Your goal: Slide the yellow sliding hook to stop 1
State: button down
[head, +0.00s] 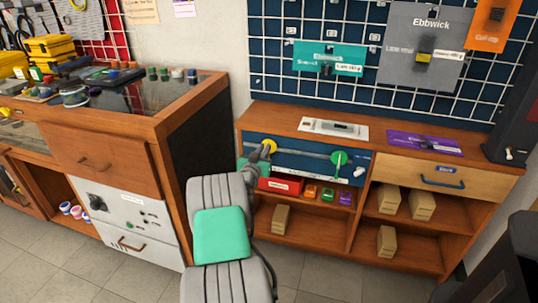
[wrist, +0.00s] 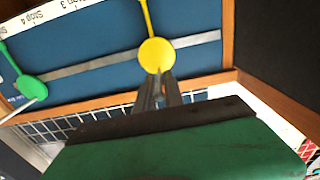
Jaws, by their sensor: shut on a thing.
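The yellow sliding hook (head: 269,146) has a round disc and sits near the left end of the grey rail on the blue panel. In the wrist view the hook (wrist: 157,54) shows its disc over the rail (wrist: 95,68) and a stem running to the top edge. My gripper (head: 262,153) is at the hook. Its narrow fingers (wrist: 157,90) are shut on the hook, just below the disc in the wrist view. A white label strip (wrist: 60,12) reads Stop 3 and Stop 4 at the upper left; no Stop 1 label is readable.
A green hook (head: 340,158) sits farther right on the rail; it also shows in the wrist view (wrist: 30,86). The rail between the hooks is clear. A wooden frame (wrist: 228,40) closes the panel's end. Below are a red box (head: 280,185) and small coloured items.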

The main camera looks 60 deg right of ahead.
jog(key=w+a+b, duration=0.1)
jog(key=w+b, duration=0.2)
jog(key=w, duration=0.3)
jog(key=shift+w, duration=0.35)
jog(key=c, duration=1.4)
grip_release()
jog(key=shift+w+a, duration=0.1)
jog(key=shift+w, duration=0.05)
jog(key=shift+c, duration=0.2)
jog(key=s+a, duration=0.1)
jog(key=a, duration=0.6)
jog(key=shift+s+a+p, duration=0.2)
jog(key=shift+a+p, duration=0.1)
jog(key=shift+p, duration=0.15)
